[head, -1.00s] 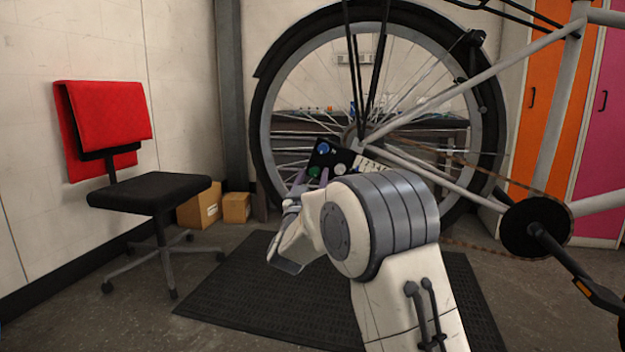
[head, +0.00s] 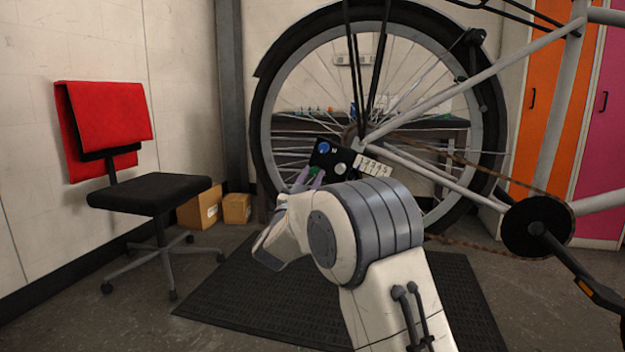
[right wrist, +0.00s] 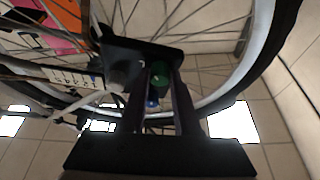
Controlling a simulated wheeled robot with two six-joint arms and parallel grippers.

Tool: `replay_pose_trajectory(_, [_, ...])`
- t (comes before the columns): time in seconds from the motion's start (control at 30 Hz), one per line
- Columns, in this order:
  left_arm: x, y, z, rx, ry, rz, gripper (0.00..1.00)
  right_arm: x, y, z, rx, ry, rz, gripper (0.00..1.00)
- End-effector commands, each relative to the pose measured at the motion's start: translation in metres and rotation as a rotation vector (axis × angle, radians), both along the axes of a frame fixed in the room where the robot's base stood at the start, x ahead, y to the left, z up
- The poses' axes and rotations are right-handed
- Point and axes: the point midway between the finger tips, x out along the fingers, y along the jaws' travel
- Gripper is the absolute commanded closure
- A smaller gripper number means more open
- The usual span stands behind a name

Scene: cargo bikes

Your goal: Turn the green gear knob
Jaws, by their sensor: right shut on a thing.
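The green gear knob (head: 315,171) is on a dark control box (head: 323,159) by the rear wheel's hub, with a blue knob (head: 324,147) and a pale round knob (head: 340,169). My right gripper (head: 309,179) is at the green knob, its fingers partly covering it. In the right wrist view the green knob (right wrist: 160,79) sits between the two fingers of my right gripper (right wrist: 162,82), which is shut on it. The knob's turn angle cannot be read. My left gripper is out of view.
A numbered pale label (head: 374,166) sits right of the box. The bike wheel (head: 262,130), chain and crank (head: 537,228) are close on the right. A black chair (head: 150,194) and cardboard boxes (head: 236,208) stand left. A dark mat (head: 235,290) lies below.

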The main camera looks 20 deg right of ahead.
Motion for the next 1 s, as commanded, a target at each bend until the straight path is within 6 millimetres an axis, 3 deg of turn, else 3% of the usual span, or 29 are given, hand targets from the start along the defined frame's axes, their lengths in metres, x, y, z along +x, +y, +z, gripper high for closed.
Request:
replay_pose_trajectory(0.6, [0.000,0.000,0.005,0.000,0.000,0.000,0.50,0.002,0.004,0.002,0.452,-0.305,0.000,1.00])
replay_pose_trajectory(1.0, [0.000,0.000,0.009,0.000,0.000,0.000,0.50,0.002,0.004,0.003,0.593,-0.401,-0.001,1.00])
